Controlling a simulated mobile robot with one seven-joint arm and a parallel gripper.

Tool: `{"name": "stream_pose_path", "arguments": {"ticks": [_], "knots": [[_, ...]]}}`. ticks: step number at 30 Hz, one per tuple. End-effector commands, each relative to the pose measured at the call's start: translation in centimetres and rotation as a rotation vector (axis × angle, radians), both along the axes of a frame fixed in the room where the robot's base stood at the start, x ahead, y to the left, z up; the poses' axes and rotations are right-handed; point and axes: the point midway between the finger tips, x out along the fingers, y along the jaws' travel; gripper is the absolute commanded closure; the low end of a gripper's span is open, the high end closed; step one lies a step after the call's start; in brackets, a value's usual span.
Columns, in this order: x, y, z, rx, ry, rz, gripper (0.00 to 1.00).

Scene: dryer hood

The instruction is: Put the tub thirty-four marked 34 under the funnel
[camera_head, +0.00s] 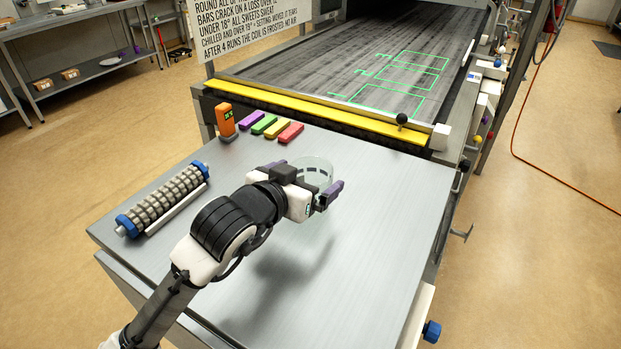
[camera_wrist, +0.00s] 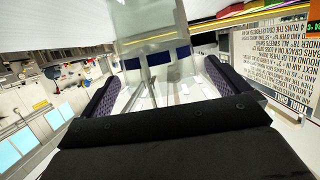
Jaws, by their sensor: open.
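My gripper (camera_head: 304,180) is open above the metal table, its two purple fingers spread apart. A clear round vessel (camera_head: 318,165) stands at the gripper, partly hidden behind it, with its upper rim between and beyond the fingers. In the wrist view a clear, see-through vessel (camera_wrist: 158,74) with dark blue patches lies between the open fingers (camera_wrist: 168,88). I cannot tell whether the fingers touch it. No number 34 can be read on it, so I cannot tell whether it is the tub. I see no funnel in either view.
The metal table (camera_head: 370,225) is largely bare at the right. A ribbed roller (camera_head: 163,200) with blue ends lies at the left.

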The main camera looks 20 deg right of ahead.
Motion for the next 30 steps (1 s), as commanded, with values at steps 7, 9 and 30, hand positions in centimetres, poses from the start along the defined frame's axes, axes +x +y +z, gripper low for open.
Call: {"name": "stream_pose_path", "arguments": {"ticks": [7,9,30], "knots": [[1.5,-1.5,-0.6,0.0,0.001,0.001,0.0],[1.6,-1.5,-0.7,0.0,0.001,0.001,0.0],[1.5,-1.5,-0.6,0.0,0.0,0.001,0.47]]}}
